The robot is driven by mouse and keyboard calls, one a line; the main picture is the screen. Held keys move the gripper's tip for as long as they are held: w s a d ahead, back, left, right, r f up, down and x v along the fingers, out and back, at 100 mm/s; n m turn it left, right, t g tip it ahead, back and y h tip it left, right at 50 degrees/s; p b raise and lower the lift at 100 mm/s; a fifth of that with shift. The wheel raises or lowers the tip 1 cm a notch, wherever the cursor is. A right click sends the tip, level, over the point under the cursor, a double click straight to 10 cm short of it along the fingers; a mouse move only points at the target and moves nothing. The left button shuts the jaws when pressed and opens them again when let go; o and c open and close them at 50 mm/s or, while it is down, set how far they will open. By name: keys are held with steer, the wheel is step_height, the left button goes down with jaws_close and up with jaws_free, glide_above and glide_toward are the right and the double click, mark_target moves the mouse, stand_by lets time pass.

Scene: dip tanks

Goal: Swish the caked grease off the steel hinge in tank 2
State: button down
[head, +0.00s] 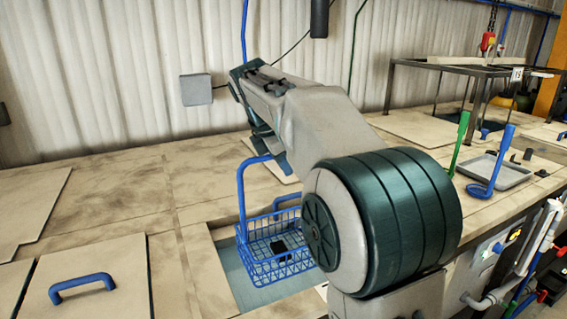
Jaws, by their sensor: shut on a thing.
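A blue wire basket (262,262) with a tall handle (241,200) hangs over an open tank (233,264) in the counter. Grey-blue liquid shows in the tank. A small dark piece (281,247), perhaps the hinge, lies in the basket; its grease cannot be made out. My gripper (272,156) points down above the basket and is shut on the top of the basket's handle. My arm hides part of the gripper and the basket's right side. I cannot tell whether the basket's bottom touches the liquid. No tank number is readable here.
A lid with a blue handle (83,285) lies at the front left. On the right are a grey tray (497,172), a blue hooked tool (491,165) and a green one (461,138). A dark metal frame (440,68) stands behind them.

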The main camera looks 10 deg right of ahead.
mark_target(279, 246)
step_height(279, 246, down, 22)
steer(key=b, duration=1.2)
steer(key=shift+r+b, duration=0.15)
steer(key=shift+b, duration=0.15)
steer(key=shift+d, duration=0.1)
steer(key=shift+w+d+p, duration=0.15)
steer(key=shift+d+p, duration=0.05)
steer(key=shift+d, duration=0.4)
steer(key=shift+w+d+p, duration=0.15)
steer(key=shift+d+p, duration=0.05)
steer(key=shift+d, duration=0.35)
steer(key=shift+s+a+p, duration=0.15)
steer(key=shift+s+a, duration=0.1)
steer(key=shift+a, duration=0.95)
steer(key=shift+s+a+p, duration=0.15)
steer(key=shift+s+a, duration=0.1)
steer(key=shift+a, duration=0.9)
steer(key=shift+w+d+p, duration=0.25)
steer(key=shift+d+p, duration=0.1)
steer(key=shift+d, duration=0.85)
